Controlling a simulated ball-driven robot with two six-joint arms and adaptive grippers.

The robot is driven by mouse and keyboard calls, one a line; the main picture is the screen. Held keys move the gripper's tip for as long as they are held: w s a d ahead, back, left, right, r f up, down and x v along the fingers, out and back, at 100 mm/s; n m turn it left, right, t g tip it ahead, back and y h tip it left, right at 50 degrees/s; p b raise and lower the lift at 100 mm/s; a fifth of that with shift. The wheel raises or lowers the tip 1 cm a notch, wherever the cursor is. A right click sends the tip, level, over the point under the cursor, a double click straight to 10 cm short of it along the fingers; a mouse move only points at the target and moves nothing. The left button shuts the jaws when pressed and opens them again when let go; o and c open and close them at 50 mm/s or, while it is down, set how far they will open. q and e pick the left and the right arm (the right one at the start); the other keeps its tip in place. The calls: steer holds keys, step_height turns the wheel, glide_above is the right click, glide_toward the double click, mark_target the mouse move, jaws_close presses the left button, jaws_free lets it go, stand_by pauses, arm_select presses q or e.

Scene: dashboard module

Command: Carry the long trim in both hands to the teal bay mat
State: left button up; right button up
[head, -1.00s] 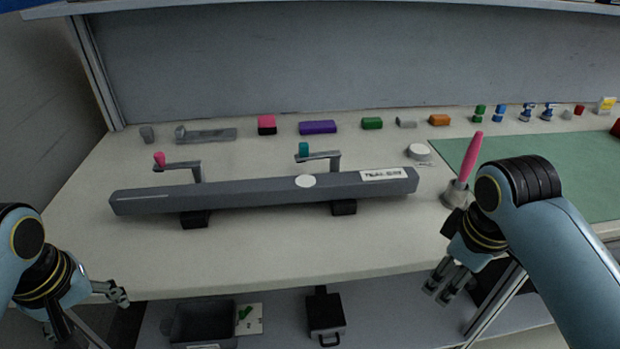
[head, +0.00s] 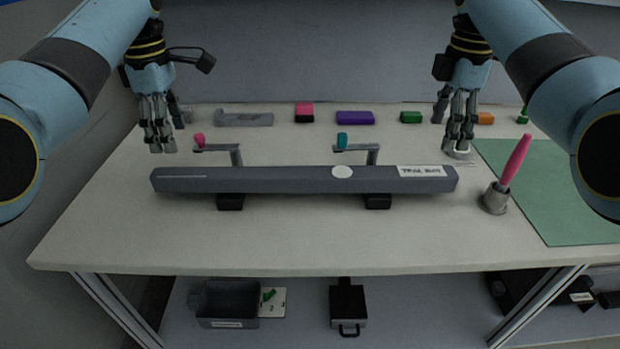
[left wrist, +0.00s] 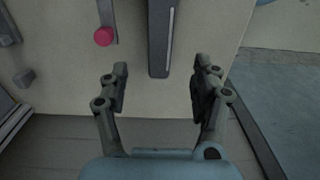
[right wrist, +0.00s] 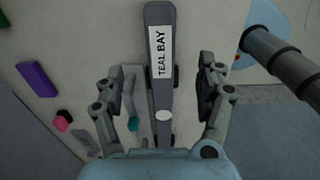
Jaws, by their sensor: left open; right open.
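The long trim (head: 290,180) is a dark grey bar with a white disc and a "TEAL BAY" label near its right end. It lies level across two black supports (head: 230,202). My left gripper (head: 157,148) is open and empty, pointing down over the left end; that end (left wrist: 160,60) shows in line between its fingers in the left wrist view. My right gripper (head: 459,148) is open and empty near the right end; in the right wrist view the labelled end (right wrist: 161,85) lies between its fingers. The teal mat (head: 560,190) is at the right, partly hidden by my right arm.
Two clamp arms, one with a pink knob (head: 199,140) and one with a teal knob (head: 342,141), stand behind the trim. A pink-handled tool in a grey holder (head: 495,200) stands between trim and mat. Small coloured blocks line the back. The front of the table is clear.

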mark_target(184, 172)
arm_select(q)
steer(key=shift+r, duration=0.1)
step_height(184, 172, down, 11)
steer(key=shift+r, duration=0.1)
arm_select(e)
step_height(184, 172, down, 11)
steer(key=shift+r, duration=0.15)
arm_select(q)
steer(key=shift+c, duration=0.5)
arm_select(e)
steer(key=shift+c, duration=0.4)
arm_select(q)
steer(key=c, duration=1.1)
arm_select(e)
steer(key=c, duration=1.1)
arm_select(q)
jaws_close()
arm_select(e)
jaws_close()
